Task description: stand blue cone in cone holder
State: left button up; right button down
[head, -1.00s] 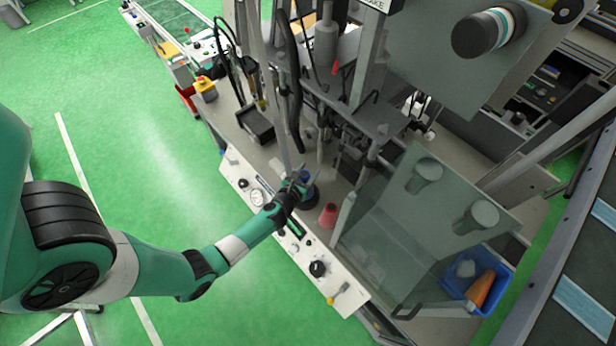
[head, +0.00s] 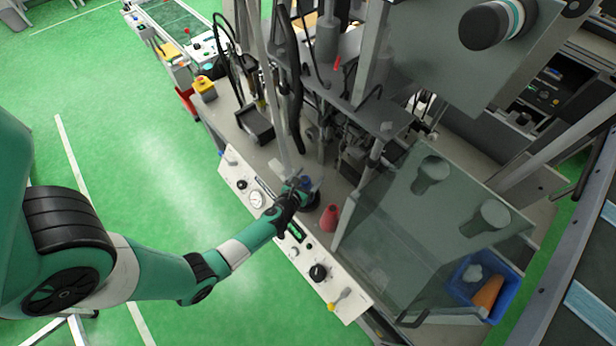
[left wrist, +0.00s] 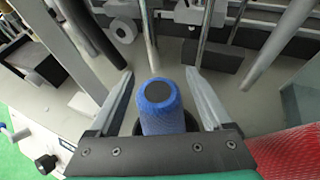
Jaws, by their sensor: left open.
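The blue cone (left wrist: 158,105) shows in the left wrist view between the two fingers of my left gripper (left wrist: 160,88), with its dark, flat end facing the camera. The fingers are open, with a gap on each side of the cone. A dark round rim (left wrist: 192,122) shows behind the cone's lower part; I cannot tell whether it is the cone holder or whether the cone sits in it. In the head view my left gripper (head: 306,184) is over the bench and partly covers the blue cone (head: 304,182). My right gripper is not in view.
A red cone (head: 329,219) stands close by on the bench, and its red mesh side (left wrist: 290,155) shows in the wrist view. A control panel (head: 285,232) lines the front edge. Metal posts rise behind. A clear guard (head: 425,215) and a blue bin (head: 508,292) are right.

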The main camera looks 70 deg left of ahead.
pick_arm(q)
jog(key=shift+r, duration=0.35)
jog(key=p+v, duration=0.2)
jog(key=v, duration=1)
jog(key=shift+f, duration=0.15)
